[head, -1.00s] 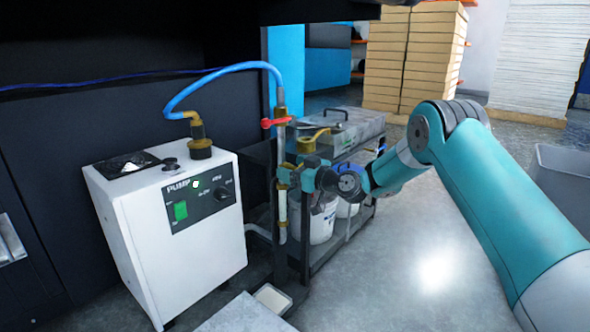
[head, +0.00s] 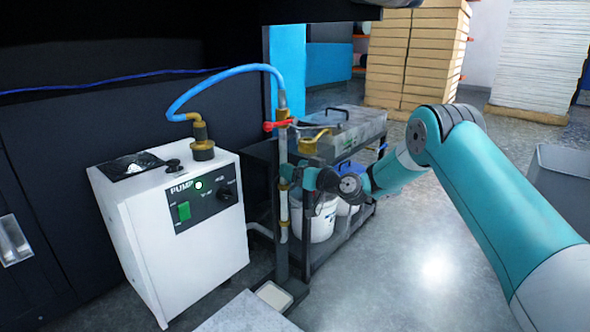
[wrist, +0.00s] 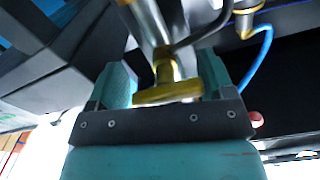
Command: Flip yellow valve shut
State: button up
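The yellow valve handle (wrist: 168,93) is a flat bar on a brass fitting on an upright pipe, in the middle of the wrist view. My gripper (wrist: 166,82) has its teal fingers spread apart, one on each side of the bar. The bar spans most of the gap; I cannot tell whether a finger touches it. In the head view my gripper (head: 298,178) is at the standing pipe, beside a small brass-yellow fitting (head: 284,186), and partly hides that spot.
A red handle (head: 277,125) sits higher on the same pipe, below a blue hose (head: 225,70). A white pump box (head: 180,240) stands left. A cart with a grey tank (head: 345,130), a yellow object (head: 314,141) and buckets is behind.

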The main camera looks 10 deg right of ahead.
jog(key=shift+o, duration=0.9)
jog(key=shift+d, duration=0.3)
jog(key=shift+a, duration=0.25)
jog(key=b+v, duration=0.1)
jog(key=v, duration=1.6)
jog(key=shift+s+b, duration=0.2)
jog(key=shift+b, duration=0.1)
jog(key=shift+d, duration=0.1)
